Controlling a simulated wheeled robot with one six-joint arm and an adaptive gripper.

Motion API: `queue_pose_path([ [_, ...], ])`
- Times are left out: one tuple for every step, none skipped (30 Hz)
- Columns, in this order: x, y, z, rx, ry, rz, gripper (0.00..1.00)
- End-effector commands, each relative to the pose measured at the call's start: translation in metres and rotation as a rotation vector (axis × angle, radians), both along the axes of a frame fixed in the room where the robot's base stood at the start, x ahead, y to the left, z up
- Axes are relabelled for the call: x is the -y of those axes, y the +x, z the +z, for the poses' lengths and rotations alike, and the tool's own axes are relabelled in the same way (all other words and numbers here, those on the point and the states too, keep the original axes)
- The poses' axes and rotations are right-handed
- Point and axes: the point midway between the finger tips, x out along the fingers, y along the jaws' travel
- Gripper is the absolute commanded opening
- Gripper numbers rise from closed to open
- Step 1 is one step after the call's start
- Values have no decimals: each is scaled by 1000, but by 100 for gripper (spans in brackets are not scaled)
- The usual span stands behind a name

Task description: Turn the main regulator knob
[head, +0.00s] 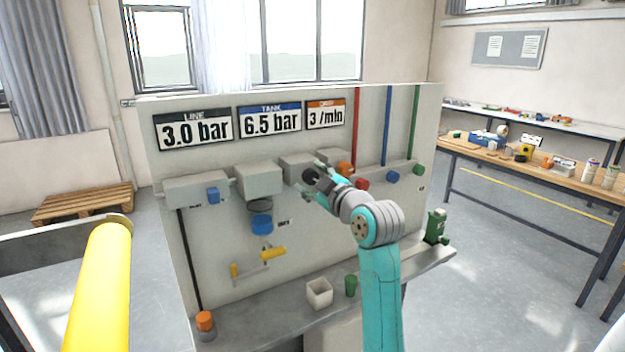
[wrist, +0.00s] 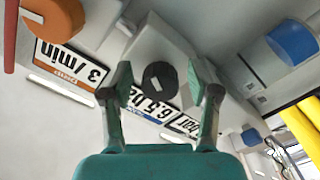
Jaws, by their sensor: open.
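A round black knob (head: 309,175) with a pale mark sits on the front of a grey box (head: 292,164) on the panel. I take it as the main regulator knob; no label on it is readable. My gripper (head: 312,178) is open in front of it. In the wrist view the knob (wrist: 160,82) appears between the two spread fingers of my gripper (wrist: 158,78), with a visible gap on each side. Whether the fingertips reach level with the knob is hard to tell. Displays read line 3.0 bar (head: 194,130), tank 6.5 bar (head: 269,119) and drip 3/min (head: 326,114).
An orange knob (head: 345,169) and a red knob (head: 362,184) are close right of my gripper. A blue-based filter bowl (head: 262,223) and a yellow-handled lever (head: 272,253) are lower left.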

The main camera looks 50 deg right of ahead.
Motion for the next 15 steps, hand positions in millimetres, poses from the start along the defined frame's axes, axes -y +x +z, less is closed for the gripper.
queue_pose_path([
  [0, 2, 0, 0, 0, 0, 61],
  [1, 2, 0, 0, 0, 0, 61],
  [1, 3, 0, 0, 0, 0, 61],
  [1, 3, 0, 0, 0, 0, 61],
  [1, 3, 0, 0, 0, 0, 61],
  [1, 3, 0, 1, 0, -1, 61],
  [1, 3, 0, 1, 0, -1, 61],
  [1, 3, 0, 0, 0, 0, 61],
  [1, 3, 0, 0, 0, 0, 61],
  [1, 3, 0, 0, 0, 0, 56],
  [1, 2, 0, 0, 0, 0, 48],
  [1, 2, 0, 0, 0, 0, 38],
  [1, 2, 0, 0, 0, 0, 31],
  [1, 2, 0, 0, 0, 0, 23],
  [1, 2, 0, 0, 0, 0, 13],
])
